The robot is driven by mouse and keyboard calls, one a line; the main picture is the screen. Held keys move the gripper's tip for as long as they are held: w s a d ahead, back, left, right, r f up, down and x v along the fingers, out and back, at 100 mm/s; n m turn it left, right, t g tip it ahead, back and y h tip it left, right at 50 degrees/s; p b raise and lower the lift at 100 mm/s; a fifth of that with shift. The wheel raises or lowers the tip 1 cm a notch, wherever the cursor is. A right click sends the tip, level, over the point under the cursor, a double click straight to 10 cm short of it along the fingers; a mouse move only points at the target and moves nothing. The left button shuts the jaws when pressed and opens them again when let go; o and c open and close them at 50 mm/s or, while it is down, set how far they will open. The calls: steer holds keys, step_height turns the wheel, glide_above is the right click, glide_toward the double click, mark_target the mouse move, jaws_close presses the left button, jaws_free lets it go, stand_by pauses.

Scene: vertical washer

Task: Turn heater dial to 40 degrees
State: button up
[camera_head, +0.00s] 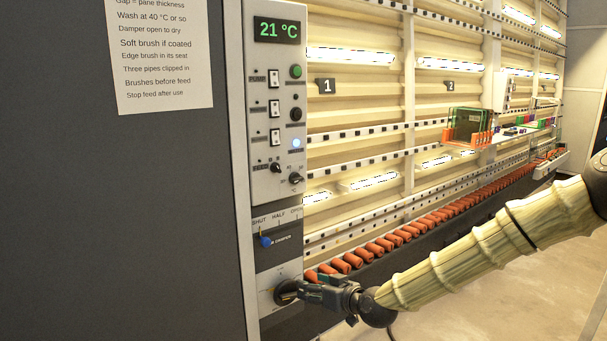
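The control panel (262,95) stands upright at the left of the washer. Its green display (277,30) reads 21 °C. Low on the panel is a small dark dial (296,179) with tiny marks around it and what looks like a °C label below. Another small dark knob (276,168) sits to its left. My gripper (298,290) is at a larger dark round knob (284,293) at the bottom of the column, well below the small dials. I cannot tell whether the fingers grip this knob or only touch it.
A blue-tipped damper lever (265,242) points toward SHUT, just above my gripper. Switches and round buttons, one lit pale blue (296,143), line the panel. Orange rollers (385,245) run along the washer to the right. A paper note (160,55) hangs left.

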mark_target(300, 181)
steer(key=w+d+r+n+t+y+p, duration=0.15)
steer(key=w+r, duration=0.25)
steer(key=r, duration=0.8)
steer(key=w+d+r+n+t+p, duration=0.15)
steer(key=w+r, duration=0.25)
steer(key=r, duration=0.9)
steer(key=shift+m+t, duration=0.4)
steer(key=shift+f+p+x, duration=0.1)
steer(key=shift+p+x, duration=0.7)
steer(key=shift+x, duration=1.8)
steer(key=shift+f+p+x, duration=0.15)
steer(key=shift+p+x, duration=0.6)
steer(key=shift+x, duration=1.9)
steer(key=c, duration=1)
steer(key=shift+d, duration=0.1)
